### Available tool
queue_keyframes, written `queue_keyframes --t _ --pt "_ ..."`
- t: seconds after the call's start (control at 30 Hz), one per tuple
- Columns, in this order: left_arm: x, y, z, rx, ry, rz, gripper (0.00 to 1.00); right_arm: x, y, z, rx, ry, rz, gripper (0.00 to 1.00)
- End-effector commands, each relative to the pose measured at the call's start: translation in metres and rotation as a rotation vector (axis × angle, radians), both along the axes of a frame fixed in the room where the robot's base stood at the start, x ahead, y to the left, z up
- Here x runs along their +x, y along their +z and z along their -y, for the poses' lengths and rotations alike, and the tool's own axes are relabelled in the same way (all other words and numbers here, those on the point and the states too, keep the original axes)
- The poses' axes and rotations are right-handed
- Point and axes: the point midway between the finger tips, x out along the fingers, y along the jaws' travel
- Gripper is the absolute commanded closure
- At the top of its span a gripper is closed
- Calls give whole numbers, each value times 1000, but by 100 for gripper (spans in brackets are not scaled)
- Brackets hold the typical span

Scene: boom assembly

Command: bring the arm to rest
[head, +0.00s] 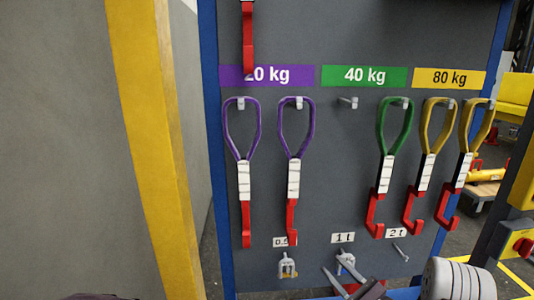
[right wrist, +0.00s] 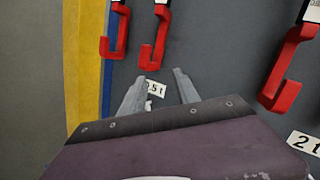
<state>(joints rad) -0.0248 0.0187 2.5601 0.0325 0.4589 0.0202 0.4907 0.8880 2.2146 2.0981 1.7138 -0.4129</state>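My right gripper (head: 338,269) is low in front of the grey tool board (head: 335,170), just below the "1 t" label. In the right wrist view its two fingers (right wrist: 160,76) stand apart with nothing gripped between them; only the board and the "0.5 t" label (right wrist: 154,88) show behind the gap. The arm behind it runs down out of the head view at the bottom.
Purple slings (head: 258,125), one green sling (head: 381,125) and yellow slings (head: 425,125) with red hooks hang on the board. A shackle (head: 287,268) hangs under the "0.5" label. One "40 kg" peg (head: 348,102) is bare. A yellow post (head: 155,150) stands left.

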Motion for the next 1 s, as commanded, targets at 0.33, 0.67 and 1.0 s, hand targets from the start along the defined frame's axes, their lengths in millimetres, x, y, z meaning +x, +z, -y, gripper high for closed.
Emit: queue_keyframes --t 0.33,0.67,1.0 --pt "0 41 0 0 0 0 23 -191 62 -204 -568 989 25 62" --pt "0 50 0 0 0 0 23 -270 -41 -47 -1827 1471 100 62" --pt "0 50 0 0 0 0 23 -229 -45 -17 -2070 1368 144 62"
